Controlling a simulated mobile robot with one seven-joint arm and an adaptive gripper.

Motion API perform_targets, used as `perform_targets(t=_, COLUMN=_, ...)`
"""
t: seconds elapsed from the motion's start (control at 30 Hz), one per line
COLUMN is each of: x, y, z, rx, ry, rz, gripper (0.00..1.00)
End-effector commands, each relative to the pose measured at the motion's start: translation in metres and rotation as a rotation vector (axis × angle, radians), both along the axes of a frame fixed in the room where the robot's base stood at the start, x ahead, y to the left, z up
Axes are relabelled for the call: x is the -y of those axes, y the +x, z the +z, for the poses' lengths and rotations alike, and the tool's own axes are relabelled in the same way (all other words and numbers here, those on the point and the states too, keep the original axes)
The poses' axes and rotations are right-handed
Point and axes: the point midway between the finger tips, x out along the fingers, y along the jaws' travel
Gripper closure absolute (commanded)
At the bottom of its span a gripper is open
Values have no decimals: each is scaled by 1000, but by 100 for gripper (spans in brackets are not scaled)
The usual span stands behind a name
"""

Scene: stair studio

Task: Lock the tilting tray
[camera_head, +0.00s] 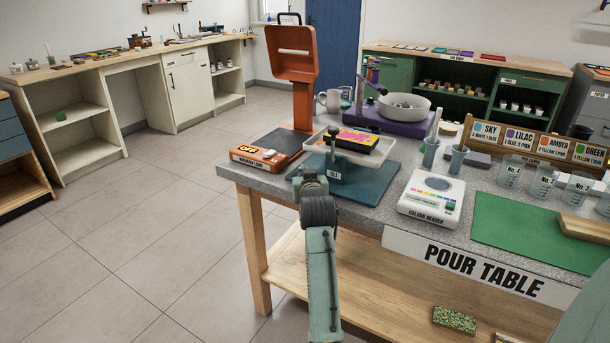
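The tilting tray (318,142) is a white, shallow tray above a dark teal base plate (375,188) near the left end of the pour table. My gripper (311,178) is just left of and in front of this part, at the table's front edge. I cannot tell whether they touch. My arm and wrist hide the gripper's fingers, so its opening is unclear.
An orange press-like stand (302,90) with an orange-fronted base (260,158) is left of the tray. The colour reader (432,195) is at right, with a green mat (545,232) and several beakers beyond. A purple device with a white bowl (404,107) stands behind. Floor at left is clear.

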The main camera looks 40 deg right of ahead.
Motion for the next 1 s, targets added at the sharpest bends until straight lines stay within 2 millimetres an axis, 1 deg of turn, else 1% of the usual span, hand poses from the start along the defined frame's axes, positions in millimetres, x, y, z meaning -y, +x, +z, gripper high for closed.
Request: perform_targets(t=1.0, x=8, y=2, z=0, rx=0, ry=0, rz=1, gripper=100)
